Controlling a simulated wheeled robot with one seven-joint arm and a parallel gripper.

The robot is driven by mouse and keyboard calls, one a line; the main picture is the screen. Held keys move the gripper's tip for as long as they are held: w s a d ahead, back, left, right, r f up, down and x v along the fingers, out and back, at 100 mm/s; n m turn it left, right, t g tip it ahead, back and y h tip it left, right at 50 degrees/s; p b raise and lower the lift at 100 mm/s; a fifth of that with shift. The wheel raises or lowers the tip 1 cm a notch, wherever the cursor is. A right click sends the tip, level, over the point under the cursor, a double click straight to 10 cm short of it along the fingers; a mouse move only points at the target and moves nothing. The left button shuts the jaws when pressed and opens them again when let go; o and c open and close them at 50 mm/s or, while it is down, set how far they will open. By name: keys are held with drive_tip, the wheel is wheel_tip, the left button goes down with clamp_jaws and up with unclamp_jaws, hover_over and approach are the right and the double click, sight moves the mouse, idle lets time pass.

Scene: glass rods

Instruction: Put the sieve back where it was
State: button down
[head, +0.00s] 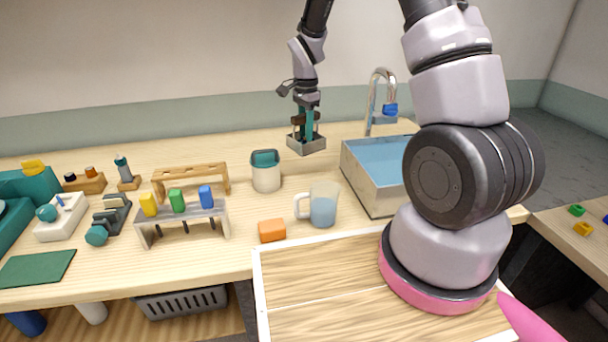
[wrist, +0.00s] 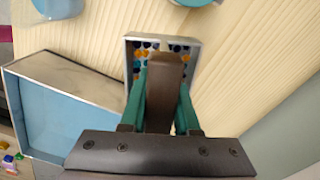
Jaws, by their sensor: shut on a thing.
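The sieve (head: 306,146) is a small grey square box with a brown upright handle; it hangs below my gripper (head: 304,122) near the back of the counter, left of the sink. My gripper (wrist: 163,88) is shut on the brown handle (wrist: 165,69), with a teal finger on each side. In the wrist view, the sieve's grey tray (wrist: 129,63) shows a perforated bottom with dark, orange and blue spots. The sieve looks about level. I cannot tell whether its underside touches the counter.
The sink (head: 372,185) with a tall faucet (head: 371,95) stands right of the sieve. A wooden rack (head: 190,173) stands left. Bare counter surrounds the sieve.

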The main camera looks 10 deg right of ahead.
wheel_tip(320, 180, down, 11)
idle(0.5)
drive_tip(key=shift+f, duration=0.1)
drive_tip(key=c, duration=0.6)
unclamp_jaws()
drive_tip(key=shift+c, duration=0.2)
